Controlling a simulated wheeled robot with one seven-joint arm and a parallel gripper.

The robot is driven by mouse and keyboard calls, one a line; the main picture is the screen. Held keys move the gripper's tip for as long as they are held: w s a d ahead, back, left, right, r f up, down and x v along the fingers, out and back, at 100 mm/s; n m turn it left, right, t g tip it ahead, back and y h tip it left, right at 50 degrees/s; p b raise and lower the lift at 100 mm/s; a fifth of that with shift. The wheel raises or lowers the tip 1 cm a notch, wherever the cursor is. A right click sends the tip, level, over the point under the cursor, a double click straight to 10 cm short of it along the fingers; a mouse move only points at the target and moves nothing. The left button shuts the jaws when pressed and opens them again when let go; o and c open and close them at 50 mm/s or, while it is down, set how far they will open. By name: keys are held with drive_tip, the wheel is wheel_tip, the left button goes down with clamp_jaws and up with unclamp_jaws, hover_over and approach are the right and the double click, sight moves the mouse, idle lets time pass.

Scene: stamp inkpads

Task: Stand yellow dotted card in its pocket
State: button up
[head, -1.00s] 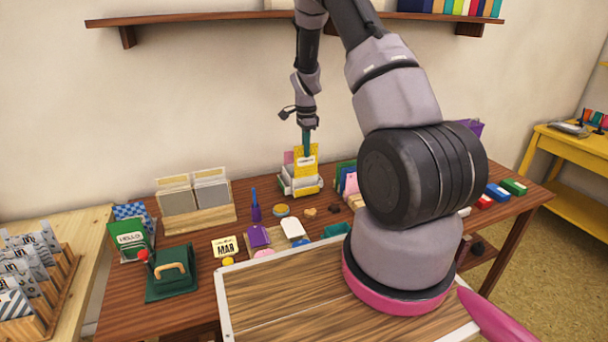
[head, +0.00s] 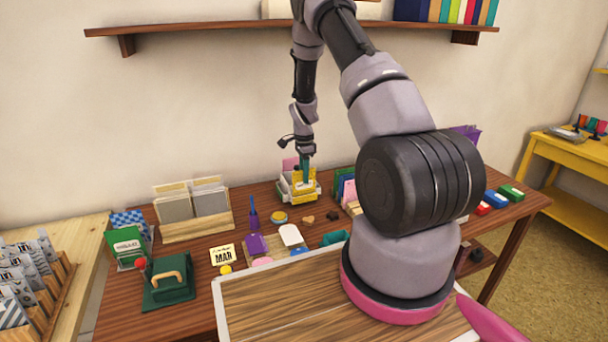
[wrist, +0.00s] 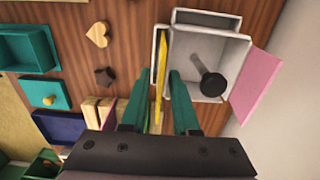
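The yellow dotted card (head: 304,187) stands low in the white pocket holder (head: 287,187) at the back of the desk. In the wrist view the card (wrist: 161,60) shows edge-on as a thin yellow strip, upright in the narrow slot beside the holder's wider bin (wrist: 235,45). My gripper (head: 304,163) is above the holder, pointing down. In the wrist view its teal fingers (wrist: 159,88) are apart, one on each side of the card, with gaps visible between them and it. The card's lower part is hidden inside the holder.
A dark round-headed item (wrist: 213,84) stands in the wide bin. A pink card (wrist: 257,85) leans on the holder's outer side. A wooden heart (wrist: 98,34) and a dark wooden piece (wrist: 104,76) lie nearby. A card rack (head: 195,222) stands to the left.

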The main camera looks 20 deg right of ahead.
drive_tip(key=shift+r, duration=0.1)
drive_tip(key=s+a+r+n+t, duration=0.1)
drive_tip(key=s+r, duration=0.1)
drive_tip(key=r, duration=1)
drive_tip(key=s+a+r+n, duration=0.1)
drive_tip(key=a+r, duration=0.1)
drive_tip(key=r, duration=1)
drive_tip(key=s+a+r+n+t+y, duration=0.1)
drive_tip(key=s+a+r+n+t, duration=0.2)
drive_tip(key=s+r, duration=0.65)
drive_tip(key=s+a+r+n+t, duration=0.1)
drive_tip(key=s+r+n, duration=0.2)
drive_tip(key=s, duration=0.3)
drive_tip(key=s+a+r+n+t, duration=0.1)
drive_tip(key=s+a+r+n, duration=0.1)
drive_tip(key=s, duration=0.5)
drive_tip(key=s+a+r+n+t+y, duration=0.1)
drive_tip(key=s+r+n, duration=0.3)
drive_tip(key=s, duration=0.3)
drive_tip(key=shift+a+r, duration=0.15)
drive_tip(key=shift+r, duration=0.75)
